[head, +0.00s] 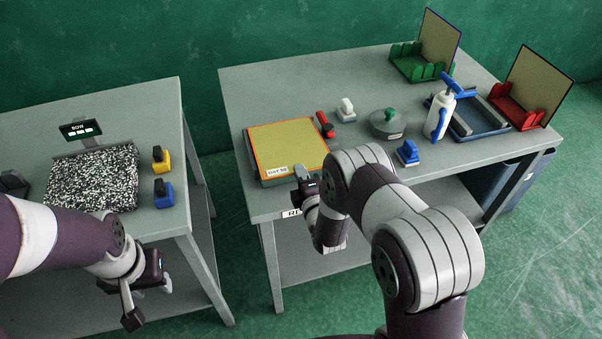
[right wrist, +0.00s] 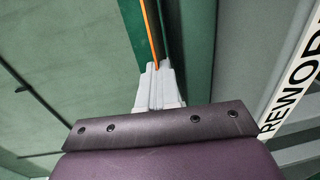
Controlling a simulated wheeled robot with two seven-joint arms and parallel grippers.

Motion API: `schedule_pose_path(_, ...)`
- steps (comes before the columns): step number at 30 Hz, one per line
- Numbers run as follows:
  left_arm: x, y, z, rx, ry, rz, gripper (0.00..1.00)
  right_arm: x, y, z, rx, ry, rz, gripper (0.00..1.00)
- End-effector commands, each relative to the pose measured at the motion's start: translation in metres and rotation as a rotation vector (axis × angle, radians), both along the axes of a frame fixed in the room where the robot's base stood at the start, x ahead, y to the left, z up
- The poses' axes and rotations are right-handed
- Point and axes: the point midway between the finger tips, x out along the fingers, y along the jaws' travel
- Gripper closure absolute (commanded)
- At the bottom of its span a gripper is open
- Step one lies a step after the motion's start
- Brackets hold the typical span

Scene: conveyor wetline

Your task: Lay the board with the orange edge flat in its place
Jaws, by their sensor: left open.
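The board with the orange edge (head: 288,142) is yellowish and lies flat on a grey block near the left front corner of the right-hand table, with a white label on its front. My right gripper (head: 304,182) is at the table's front edge by the board's front right corner, partly hidden by my arm. In the right wrist view, its pale fingertips (right wrist: 158,72) are close together at the end of the thin orange edge (right wrist: 152,38). I cannot tell whether they grip it. My left gripper (head: 147,299) is open and low in front of the left table, away from the board.
A red-handled tool (head: 325,125) lies just right of the board. A white-handled block (head: 346,111), a grey disc (head: 388,124), a blue-handled block (head: 408,153) and a white bottle (head: 438,118) stand further right. Green (head: 408,66) and red (head: 512,108) racks hold upright boards.

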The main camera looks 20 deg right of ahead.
Motion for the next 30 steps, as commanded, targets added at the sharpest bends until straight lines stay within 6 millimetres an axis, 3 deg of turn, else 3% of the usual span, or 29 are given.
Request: schedule_pose_path(30, 0.0000, 0.0000, -0.0064, 0.000, 0.000, 0.000, 0.57, 0.0001, -0.0001, -0.0047, 0.000, -0.002, 0.000, 1.00)
